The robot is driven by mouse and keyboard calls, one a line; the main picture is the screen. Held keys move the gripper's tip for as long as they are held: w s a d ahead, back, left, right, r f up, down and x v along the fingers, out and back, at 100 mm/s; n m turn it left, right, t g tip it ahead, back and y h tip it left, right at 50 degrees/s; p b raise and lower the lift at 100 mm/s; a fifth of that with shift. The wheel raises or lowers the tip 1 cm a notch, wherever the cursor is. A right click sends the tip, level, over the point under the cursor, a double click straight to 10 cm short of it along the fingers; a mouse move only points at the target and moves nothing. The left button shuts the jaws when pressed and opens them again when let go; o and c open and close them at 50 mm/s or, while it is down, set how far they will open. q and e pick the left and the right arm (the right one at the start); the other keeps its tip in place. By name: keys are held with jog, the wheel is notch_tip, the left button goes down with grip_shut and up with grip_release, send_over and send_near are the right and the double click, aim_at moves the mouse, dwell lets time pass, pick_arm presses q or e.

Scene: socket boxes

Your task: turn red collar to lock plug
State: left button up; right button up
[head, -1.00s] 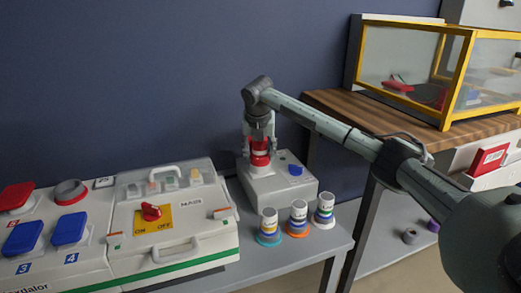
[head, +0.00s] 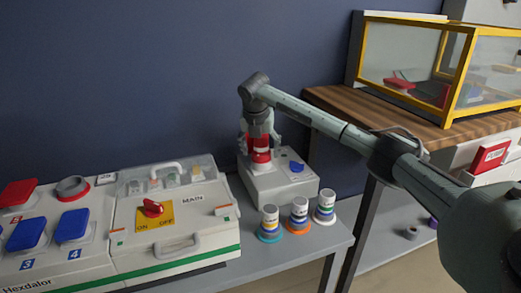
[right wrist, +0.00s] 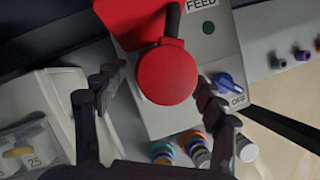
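The red plug and collar (head: 261,157) stand upright on a white socket box (head: 283,190) with a blue switch. In the right wrist view the red round top (right wrist: 167,76) is seen from above, in front of a red flap (right wrist: 140,18) by the FEED label. My right gripper (head: 262,132) points down over the red part. Its fingers (right wrist: 160,92) stand on either side of the red top, with a visible gap on the left; contact on the right is unclear. Where collar and plug divide is hard to see. My left gripper is not in view.
Three banded plugs (head: 298,214) stand on the grey table (head: 262,262) in front of the box. A white MAIN box (head: 190,232) with a red rotary switch (head: 152,208) is to the left. A wooden bench (head: 345,104) with a yellow-framed case is at right.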

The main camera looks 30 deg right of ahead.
jog(key=v, duration=1.2)
dwell(0.5)
